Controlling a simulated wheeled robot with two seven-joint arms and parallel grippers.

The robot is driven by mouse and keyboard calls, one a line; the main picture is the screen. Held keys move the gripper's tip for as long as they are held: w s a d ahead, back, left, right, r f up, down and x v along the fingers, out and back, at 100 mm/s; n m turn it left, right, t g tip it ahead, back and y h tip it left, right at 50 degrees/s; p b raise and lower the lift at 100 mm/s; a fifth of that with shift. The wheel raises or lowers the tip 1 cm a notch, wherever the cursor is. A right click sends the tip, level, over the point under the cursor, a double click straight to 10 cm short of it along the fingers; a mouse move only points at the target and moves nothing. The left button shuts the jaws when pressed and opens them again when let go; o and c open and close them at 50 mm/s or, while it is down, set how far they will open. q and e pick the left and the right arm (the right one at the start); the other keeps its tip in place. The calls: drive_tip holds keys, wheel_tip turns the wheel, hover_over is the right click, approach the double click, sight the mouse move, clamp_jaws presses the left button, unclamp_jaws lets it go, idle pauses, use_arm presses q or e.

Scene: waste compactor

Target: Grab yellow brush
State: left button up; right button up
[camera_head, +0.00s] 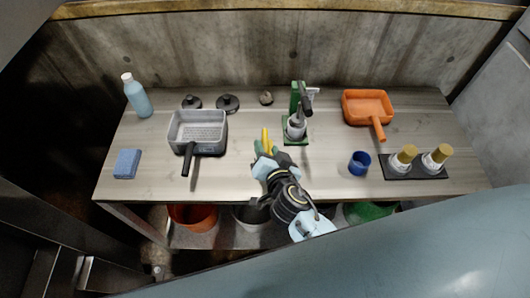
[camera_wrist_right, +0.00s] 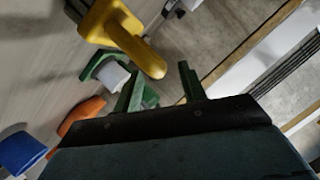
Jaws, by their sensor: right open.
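The yellow brush (camera_head: 265,138) is on the table in the middle, left of the green stand. Whether a finger touches the brush I cannot tell. My left gripper is not in view.
The green stand (camera_head: 302,129) with a grey can is just right of the brush. A grey pan (camera_head: 198,118) is left, an orange pan (camera_head: 367,103) right. A blue cup (camera_head: 360,163) and two gold-topped cans stand farther right. A blue sponge and bottle are far left.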

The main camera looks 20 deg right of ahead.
drive_tip(key=shift+x, duration=1.6)
clamp_jaws()
